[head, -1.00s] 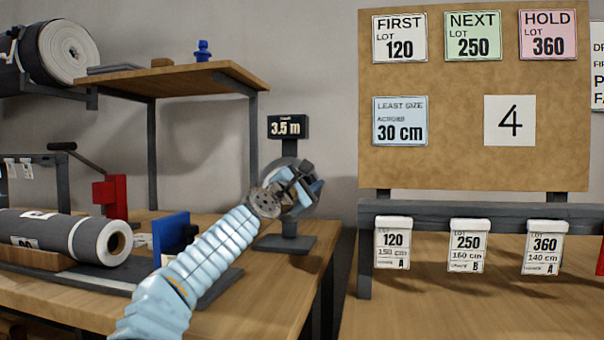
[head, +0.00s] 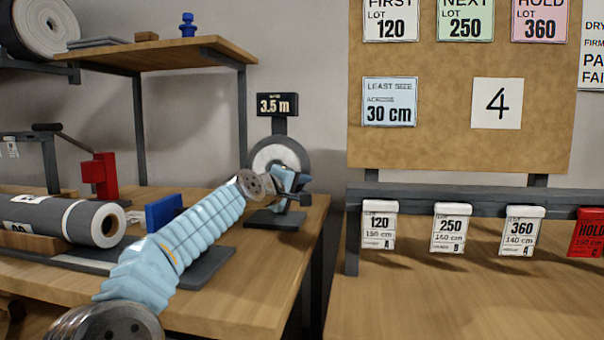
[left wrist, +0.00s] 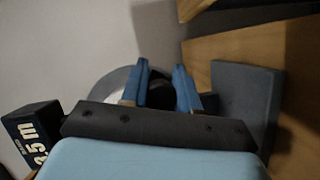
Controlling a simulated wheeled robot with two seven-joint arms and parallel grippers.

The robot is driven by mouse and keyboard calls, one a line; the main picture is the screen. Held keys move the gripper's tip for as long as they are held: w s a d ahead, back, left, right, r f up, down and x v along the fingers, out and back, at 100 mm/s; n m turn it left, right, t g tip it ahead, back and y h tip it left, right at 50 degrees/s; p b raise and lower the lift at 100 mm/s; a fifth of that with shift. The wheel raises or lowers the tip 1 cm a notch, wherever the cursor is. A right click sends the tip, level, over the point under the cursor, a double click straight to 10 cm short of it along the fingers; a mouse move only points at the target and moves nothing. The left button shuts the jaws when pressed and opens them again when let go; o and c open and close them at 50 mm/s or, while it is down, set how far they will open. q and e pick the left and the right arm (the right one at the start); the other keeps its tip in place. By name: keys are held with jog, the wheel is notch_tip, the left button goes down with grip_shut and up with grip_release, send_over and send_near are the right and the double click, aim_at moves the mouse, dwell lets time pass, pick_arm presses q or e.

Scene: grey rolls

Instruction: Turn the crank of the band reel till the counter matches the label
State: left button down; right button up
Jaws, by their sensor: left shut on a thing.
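The band reel (head: 278,153) is a grey disc on a post with a dark base plate, on the bench in the head view. Its counter (head: 277,104) above reads 3.5 m. My left gripper (head: 301,187) is at the reel's lower right front, shut on the crank, which its fingers mostly hide. In the left wrist view the blue fingers (left wrist: 161,88) close around a dark piece in front of the pale disc. The counter (left wrist: 32,135) shows there at lower left. A label (head: 496,103) reading 4 hangs on the cork board. My right gripper is not in view.
A grey roll (head: 70,220) with a white core lies on the bench at left. A blue block (head: 163,212) and a red piece (head: 100,175) stand near it. A shelf (head: 165,55) is above. Several lot tags hang from a rail (head: 410,193) at right.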

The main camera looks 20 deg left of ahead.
pick_arm(q)
jog(key=a+f+m+p, duration=0.1)
jog(key=f+m+g+y+p, duration=0.1)
jog(key=m, duration=0.1)
jog(key=shift+s+a+m, duration=0.2)
jog(key=shift+a+m, duration=0.1)
jog(key=shift+a, duration=0.1)
jog(key=shift+s+a+f+m+g+y+p, duration=0.15)
jog(key=shift+a+f+m+g+y+p, duration=0.25)
jog(key=shift+a+m+p, duration=0.2)
jog(key=shift+s+a+f+m+g+y+p, duration=0.1)
jog(key=shift+a+f+m+g+y+p, duration=0.15)
jog(key=shift+a+m+y+p, duration=0.35)
jog(key=shift+d, duration=0.1)
jog(key=c, duration=0.8)
grip_release()
jog(key=shift+f, duration=0.1)
jog(key=shift+c, duration=0.2)
jog(key=b+v, duration=0.1)
jog(key=v, duration=1.2)
jog(key=shift+s, duration=0.4)
